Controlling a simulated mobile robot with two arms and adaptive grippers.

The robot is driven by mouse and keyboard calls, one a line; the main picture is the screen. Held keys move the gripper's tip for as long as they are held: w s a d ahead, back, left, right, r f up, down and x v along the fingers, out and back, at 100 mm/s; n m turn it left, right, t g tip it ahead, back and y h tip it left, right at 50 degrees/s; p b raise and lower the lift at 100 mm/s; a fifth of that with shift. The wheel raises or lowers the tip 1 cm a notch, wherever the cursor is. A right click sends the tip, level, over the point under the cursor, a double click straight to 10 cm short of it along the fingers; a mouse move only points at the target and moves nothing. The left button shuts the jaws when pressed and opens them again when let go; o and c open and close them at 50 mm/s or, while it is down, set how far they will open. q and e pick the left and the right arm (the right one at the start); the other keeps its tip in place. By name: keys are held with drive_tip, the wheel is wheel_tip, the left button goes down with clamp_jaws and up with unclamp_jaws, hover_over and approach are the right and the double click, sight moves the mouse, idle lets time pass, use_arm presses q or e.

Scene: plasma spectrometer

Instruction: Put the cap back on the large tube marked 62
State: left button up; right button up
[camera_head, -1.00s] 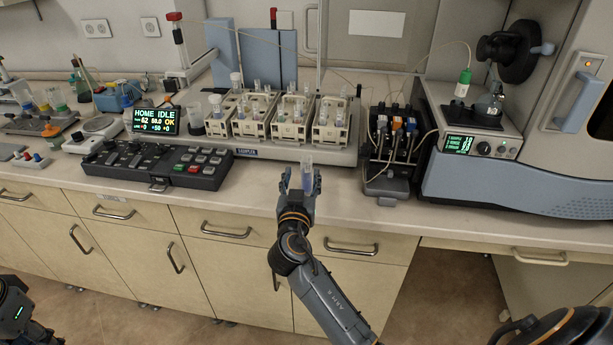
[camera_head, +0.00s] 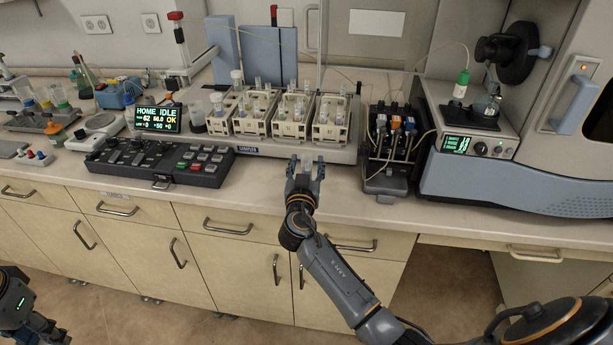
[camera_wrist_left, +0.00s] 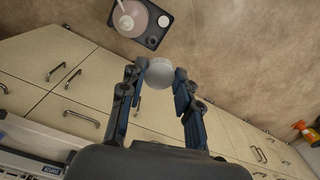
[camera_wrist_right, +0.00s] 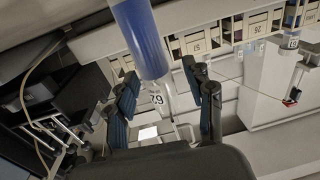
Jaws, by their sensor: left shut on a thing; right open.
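The large tube (camera_wrist_right: 140,38) has a blue section and a clear section with the label 62, upside down in the right wrist view. My right gripper (camera_wrist_right: 165,92) is open, with its fingers on either side of the tube. In the head view the right gripper (camera_head: 306,168) is at the counter's front edge, below the sampler, and hides most of the tube. The cap (camera_wrist_left: 159,73), a pale round disc, is held between the fingertips of my left gripper (camera_wrist_left: 157,80). The left hand is low at the left, in front of the cabinets, well away from the tube.
The sampler (camera_head: 290,148) with several tube racks stands behind the right gripper.

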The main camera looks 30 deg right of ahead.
sight(307, 155)
clamp_jaws()
drive_tip(key=shift+r, duration=0.15)
use_arm(q)
drive_tip(key=shift+f, duration=0.25)
use_arm(e)
drive_tip(key=shift+r, duration=0.6)
use_arm(q)
drive_tip(key=shift+f+b, duration=0.25)
drive_tip(key=shift+b, duration=0.2)
use_arm(e)
drive_tip(key=shift+r, duration=0.8)
use_arm(q)
drive_tip(key=shift+f+b, duration=0.6)
use_arm(e)
drive_tip(key=s+a+r, duration=0.3)
drive_tip(key=s+r, duration=0.7)
drive_tip(key=s, duration=0.3)
drive_tip(key=shift+s+a, duration=0.3)
drive_tip(key=shift+a, duration=0.05)
